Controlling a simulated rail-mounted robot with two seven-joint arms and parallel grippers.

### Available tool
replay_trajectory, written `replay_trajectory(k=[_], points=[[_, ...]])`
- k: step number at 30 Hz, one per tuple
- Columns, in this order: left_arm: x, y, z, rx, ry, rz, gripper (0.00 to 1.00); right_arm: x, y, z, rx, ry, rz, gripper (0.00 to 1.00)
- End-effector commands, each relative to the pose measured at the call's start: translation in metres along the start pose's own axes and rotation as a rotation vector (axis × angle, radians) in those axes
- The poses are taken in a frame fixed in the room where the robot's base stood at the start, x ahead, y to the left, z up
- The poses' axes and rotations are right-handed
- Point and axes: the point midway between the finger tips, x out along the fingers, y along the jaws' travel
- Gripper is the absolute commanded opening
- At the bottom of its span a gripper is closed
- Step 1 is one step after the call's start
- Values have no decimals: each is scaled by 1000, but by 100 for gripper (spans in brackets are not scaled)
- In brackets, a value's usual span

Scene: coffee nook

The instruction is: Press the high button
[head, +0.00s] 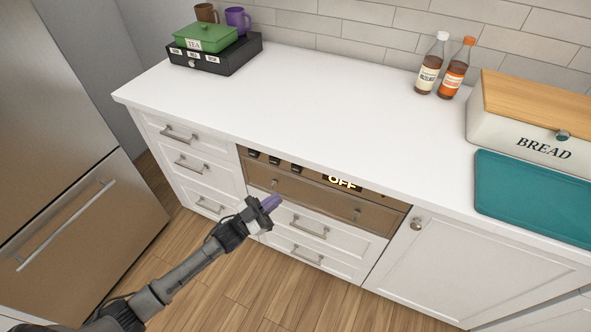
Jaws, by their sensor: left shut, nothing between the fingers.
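A brown built-in drawer unit (315,190) is set under the counter, with a strip of several small dark buttons along its top left. These buttons (274,160) carry labels too small to read, so I cannot tell which one is high. A display (342,183) to their right reads OFF. My left gripper (269,205) is shut and empty, its purplish fingertips in front of the unit's lower left, below the buttons in the picture. It looks apart from the buttons. My right gripper is not in view.
The white counter (300,100) is mostly clear. A black box (215,55) with a green tea tin stands back left. Two bottles (429,65), a bread box (520,125) and a teal board (535,195) are at right. A fridge (65,150) stands left.

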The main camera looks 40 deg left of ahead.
Motion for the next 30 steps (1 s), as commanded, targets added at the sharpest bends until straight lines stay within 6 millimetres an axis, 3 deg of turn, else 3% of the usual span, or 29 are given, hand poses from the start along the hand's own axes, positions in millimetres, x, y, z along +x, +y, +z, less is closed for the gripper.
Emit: replay_trajectory(k=[16,30], points=[[40,-30,33,3,2,0,0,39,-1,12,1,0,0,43],[60,-44,44,1,-1,0,0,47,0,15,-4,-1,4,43]])
